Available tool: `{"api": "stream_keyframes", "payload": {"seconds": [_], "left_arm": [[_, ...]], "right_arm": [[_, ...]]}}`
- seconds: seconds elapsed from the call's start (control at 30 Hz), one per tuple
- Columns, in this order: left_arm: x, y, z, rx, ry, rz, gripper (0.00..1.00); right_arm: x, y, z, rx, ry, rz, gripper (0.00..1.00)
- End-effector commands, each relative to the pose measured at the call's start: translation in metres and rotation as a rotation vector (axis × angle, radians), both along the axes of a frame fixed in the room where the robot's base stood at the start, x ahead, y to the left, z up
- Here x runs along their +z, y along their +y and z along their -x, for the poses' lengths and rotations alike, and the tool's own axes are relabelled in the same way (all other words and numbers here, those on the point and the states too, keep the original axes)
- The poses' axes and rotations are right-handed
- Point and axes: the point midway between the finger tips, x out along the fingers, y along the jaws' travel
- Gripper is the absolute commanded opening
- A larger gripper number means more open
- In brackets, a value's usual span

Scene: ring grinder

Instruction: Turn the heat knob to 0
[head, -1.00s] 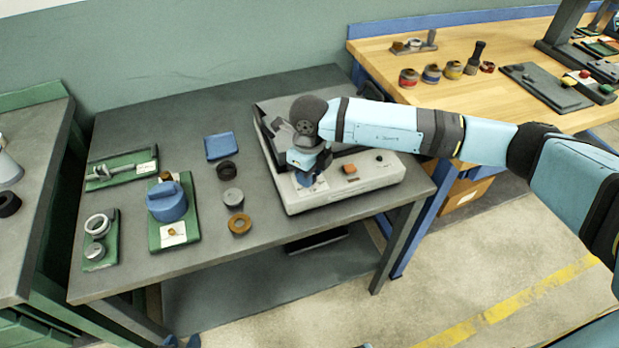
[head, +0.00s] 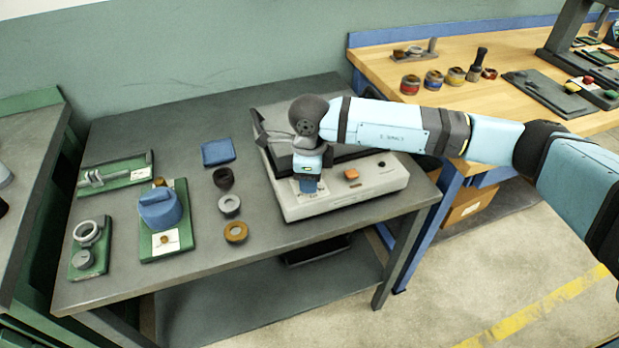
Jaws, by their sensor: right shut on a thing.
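The grey-white machine (head: 345,200) stands at the right end of the dark table, with a black lid or panel at its back. My right gripper (head: 308,186) points down onto the left part of the machine's front panel. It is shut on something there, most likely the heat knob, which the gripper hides. The knob's setting and scale cannot be read. An orange button (head: 351,174) and a small dark knob or button (head: 381,164) show to the right of the gripper. My left gripper is not in view.
Left of the machine on the table (head: 270,260) lie a blue cloth (head: 218,152), a dark cup (head: 223,178), a grey ring (head: 230,205) and a brass ring (head: 236,232). Green trays with a blue device (head: 160,208) and metal parts stand farther left. A wooden bench (head: 440,100) is at the right.

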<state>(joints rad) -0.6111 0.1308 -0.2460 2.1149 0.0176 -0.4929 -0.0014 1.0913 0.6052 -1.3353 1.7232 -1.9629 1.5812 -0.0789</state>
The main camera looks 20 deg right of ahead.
Motion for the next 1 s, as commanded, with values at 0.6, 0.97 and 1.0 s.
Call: {"api": "stream_keyframes", "payload": {"seconds": [0.6,0.97,1.0], "left_arm": [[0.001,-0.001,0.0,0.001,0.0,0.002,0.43],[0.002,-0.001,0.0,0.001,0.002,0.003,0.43],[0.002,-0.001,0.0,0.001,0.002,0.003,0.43]], "right_arm": [[0.0,0.0,0.0,0.0,0.0,-0.001,0.59],[0.041,0.0,-0.001,0.0,-0.005,-0.002,0.59],[0.05,0.0,-0.001,-0.001,-0.006,-0.001,0.59]]}}
